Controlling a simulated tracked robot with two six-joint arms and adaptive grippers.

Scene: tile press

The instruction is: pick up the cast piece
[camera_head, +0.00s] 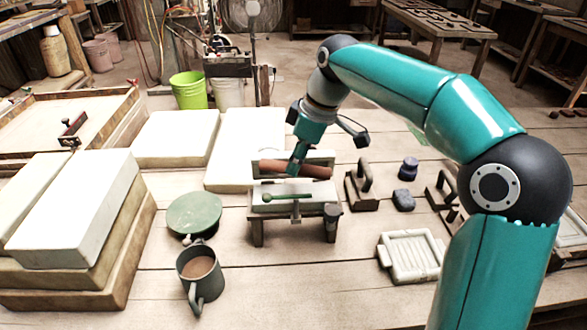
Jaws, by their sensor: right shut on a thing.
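My right gripper (294,170) is over the small press stand (257,232) in the middle of the bench. It is shut on a reddish-brown bar (317,171) that lies crosswise at the back of the stand. The fingertips are small and partly hidden against the bar. A pale ridged block (408,255), which looks like a cast piece, lies flat on the bench at right, apart from the gripper. I cannot tell for certain which thing is the cast piece. My left gripper is out of view.
A green round disc (194,213) and a mug (200,273) of brown liquid stand left of the stand. Large white slabs (75,205) fill the left. Dark handled tools (361,185) and a dark lump (403,200) lie at right. The front middle is clear.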

